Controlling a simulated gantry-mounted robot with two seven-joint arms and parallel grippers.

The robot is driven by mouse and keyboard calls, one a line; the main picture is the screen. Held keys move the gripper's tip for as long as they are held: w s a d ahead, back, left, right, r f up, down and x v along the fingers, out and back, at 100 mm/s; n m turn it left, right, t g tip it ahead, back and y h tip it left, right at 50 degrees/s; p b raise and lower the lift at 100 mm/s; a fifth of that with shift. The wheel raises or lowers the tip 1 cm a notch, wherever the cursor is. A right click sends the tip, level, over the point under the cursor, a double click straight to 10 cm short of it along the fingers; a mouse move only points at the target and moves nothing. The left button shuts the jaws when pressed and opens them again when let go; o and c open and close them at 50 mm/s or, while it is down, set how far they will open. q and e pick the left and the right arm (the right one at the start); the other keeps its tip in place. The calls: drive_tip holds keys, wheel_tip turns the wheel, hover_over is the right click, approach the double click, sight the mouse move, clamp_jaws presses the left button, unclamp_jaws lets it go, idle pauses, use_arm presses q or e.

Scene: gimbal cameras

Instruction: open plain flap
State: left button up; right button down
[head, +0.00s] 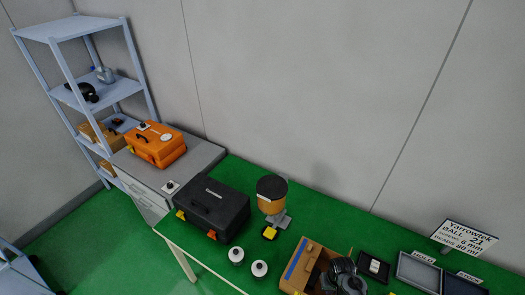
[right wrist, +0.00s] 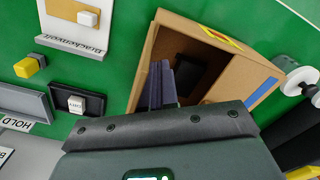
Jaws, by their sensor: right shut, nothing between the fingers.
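A cardboard box (head: 316,250) stands open on the green table at the lower right of the head view; it also shows in the right wrist view (right wrist: 190,25). A flap with a blue stripe (right wrist: 235,88) stands out on its right there. A yellow and red label (right wrist: 222,38) is on the far side. I cannot tell a plain flap apart; the box's near side is hidden behind my gripper body. My right gripper (head: 333,275) is shut and empty. Its fingers (right wrist: 161,83) are at the box opening, close to its left side in the wrist view; contact is unclear. My left gripper is out of view.

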drive_tip(key=s+d, duration=0.1)
drive_tip(key=d+p, duration=0.1)
drive_tip(key=shift+s+d+f, duration=0.15)
drive_tip(key=shift+s+d, duration=0.2)
drive_tip(key=shift+s, duration=0.05)
drive_tip(key=shift+w+a, duration=0.4)
drive_tip(key=shift+a, duration=0.3)
drive_tip(key=shift+w+a, duration=0.4)
drive_tip(key=shift+a, duration=0.25)
wheel_tip(320, 180, up, 12)
drive_tip(key=p, duration=0.3)
idle(0.4)
